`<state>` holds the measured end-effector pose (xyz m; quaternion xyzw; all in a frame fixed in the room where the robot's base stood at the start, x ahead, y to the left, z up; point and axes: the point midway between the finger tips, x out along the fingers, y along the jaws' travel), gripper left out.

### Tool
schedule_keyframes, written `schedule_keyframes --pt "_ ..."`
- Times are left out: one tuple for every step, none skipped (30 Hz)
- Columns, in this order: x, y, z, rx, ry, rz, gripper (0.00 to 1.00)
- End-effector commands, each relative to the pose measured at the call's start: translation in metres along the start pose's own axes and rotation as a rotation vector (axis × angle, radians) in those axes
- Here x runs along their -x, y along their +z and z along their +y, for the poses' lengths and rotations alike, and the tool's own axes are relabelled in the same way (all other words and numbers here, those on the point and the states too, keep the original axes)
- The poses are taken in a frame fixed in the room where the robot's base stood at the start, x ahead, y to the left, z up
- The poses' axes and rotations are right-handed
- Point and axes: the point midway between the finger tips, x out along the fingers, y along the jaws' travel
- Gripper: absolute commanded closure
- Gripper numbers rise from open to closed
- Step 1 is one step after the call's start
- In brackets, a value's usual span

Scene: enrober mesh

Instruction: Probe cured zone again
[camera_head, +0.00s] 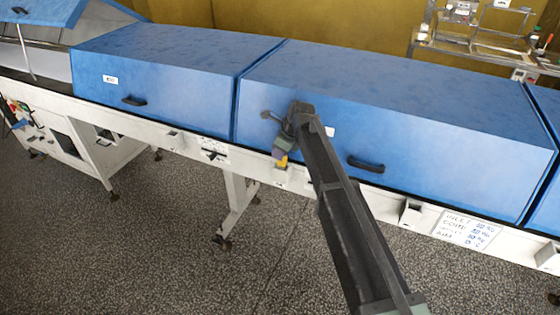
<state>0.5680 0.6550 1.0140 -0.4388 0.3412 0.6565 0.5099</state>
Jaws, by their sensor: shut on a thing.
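My gripper (281,150) is at the end of my dark arm, in front of the long blue-covered machine and just above its white side rail. It is small in this view and its fingers are hard to make out. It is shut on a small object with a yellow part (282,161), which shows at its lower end. I cannot tell whether that object touches the rail. The blue covers (390,90) are closed over the middle stretch, so any mesh or product beneath them is hidden. No cured zone can be made out.
The white rail (345,190) carries small boxes and a handwritten sign (467,228). Black handles (366,165) stick out from the covers. A raised cover (35,20) is at far left. A metal rack (475,40) stands behind. The speckled floor (150,240) in front is clear.

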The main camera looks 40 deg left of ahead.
Motion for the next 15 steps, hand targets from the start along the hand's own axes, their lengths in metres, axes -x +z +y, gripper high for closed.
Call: schedule_keyframes --pt "-0.0019 -0.0008 0.0000 0.000 0.000 0.000 1.00" --pt "-0.0002 -0.0001 0.0001 0.000 0.000 0.000 1.00" --pt "0.0007 0.0002 0.0001 0.000 0.000 0.000 1.00" --pt "0.0008 0.0003 0.0001 0.000 0.000 0.000 1.00" --pt "0.0009 0.0003 0.0001 0.000 0.000 0.000 1.00" --pt "0.0006 0.0002 0.0000 0.000 0.000 0.000 1.00" --pt "-0.0003 -0.0002 0.0001 0.000 0.000 0.000 1.00" --pt "-0.0017 -0.0007 0.0000 0.000 0.000 0.000 1.00" --pt "-0.0032 -0.0013 0.0000 0.000 0.000 0.000 1.00" --pt "-0.0041 -0.0017 0.0001 0.000 0.000 0.000 1.00" --pt "-0.0031 -0.0013 0.0001 0.000 0.000 0.000 0.74" --pt "-0.0024 -0.0011 0.0001 0.000 0.000 0.000 0.68" --pt "-0.0024 -0.0010 0.0001 0.000 0.000 0.000 0.63" --pt "-0.0024 -0.0010 0.0001 0.000 0.000 0.000 0.59" --pt "-0.0024 -0.0010 0.0001 0.000 0.000 0.000 0.52"
